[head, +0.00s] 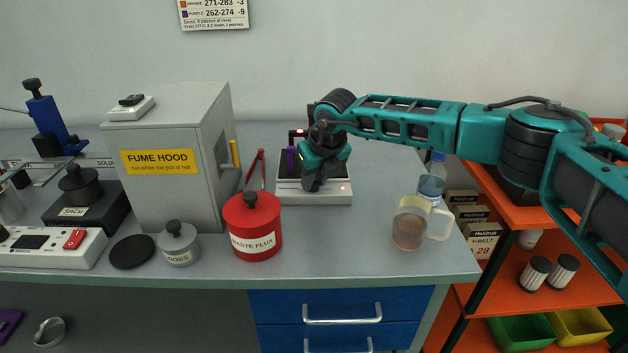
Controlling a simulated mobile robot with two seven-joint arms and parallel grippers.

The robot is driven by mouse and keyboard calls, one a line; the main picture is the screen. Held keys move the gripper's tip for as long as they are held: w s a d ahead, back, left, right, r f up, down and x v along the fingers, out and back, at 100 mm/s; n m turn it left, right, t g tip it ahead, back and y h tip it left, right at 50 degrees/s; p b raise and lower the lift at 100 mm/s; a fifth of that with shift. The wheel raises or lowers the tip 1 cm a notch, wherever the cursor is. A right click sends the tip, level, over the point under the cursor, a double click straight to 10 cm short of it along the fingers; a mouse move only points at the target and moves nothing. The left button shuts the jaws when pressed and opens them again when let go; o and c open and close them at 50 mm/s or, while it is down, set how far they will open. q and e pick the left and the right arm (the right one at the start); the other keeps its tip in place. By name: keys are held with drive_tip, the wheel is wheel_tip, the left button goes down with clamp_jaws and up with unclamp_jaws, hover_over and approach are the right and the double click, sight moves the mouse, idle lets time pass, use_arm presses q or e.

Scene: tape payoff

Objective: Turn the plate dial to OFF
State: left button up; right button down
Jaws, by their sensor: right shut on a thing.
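The plate (290,197) is a low white unit with a dark top, standing at the middle of the bench. My right gripper (313,186) comes in from the right and points down at the front part of the plate. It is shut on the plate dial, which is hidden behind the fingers. The dial's pointer and any OFF mark cannot be read. A small light shows on the plate's front, right of the fingers. A purple item (291,158) stands on the left of the plate's dark top. My left gripper is not in view.
A red WASTE FLUX pot (252,226) stands close at the plate's left front. The grey fume hood (172,165) is further left. A glass mug (409,225) and a bottle (431,178) stand to the right. Bare bench lies between plate and mug.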

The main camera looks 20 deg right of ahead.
drive_tip(key=n+y, duration=0.1)
drive_tip(key=n, duration=0.1)
drive_tip(key=shift+d+n, duration=0.1)
drive_tip(key=shift+n, duration=0.3)
drive_tip(key=n+g+y+b, duration=0.1)
drive_tip(key=n+b, duration=0.1)
drive_tip(key=n, duration=0.2)
drive_tip(key=shift+w+d+f, duration=0.1)
drive_tip(key=n+g+y+b, duration=0.1)
drive_tip(key=n, duration=0.2)
drive_tip(key=shift+w+n+g, duration=0.1)
drive_tip(key=shift+n+g, duration=0.2)
drive_tip(key=shift+n, duration=0.1)
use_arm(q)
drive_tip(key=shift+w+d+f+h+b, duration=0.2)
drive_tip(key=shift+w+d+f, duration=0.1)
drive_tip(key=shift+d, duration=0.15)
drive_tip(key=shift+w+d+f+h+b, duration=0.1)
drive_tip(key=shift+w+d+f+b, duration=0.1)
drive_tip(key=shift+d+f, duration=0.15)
use_arm(e)
drive_tip(key=shift+n, duration=0.5)
drive_tip(key=c, duration=0.9)
unclamp_jaws()
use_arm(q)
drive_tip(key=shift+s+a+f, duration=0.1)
use_arm(e)
drive_tip(key=shift+r, duration=0.25)
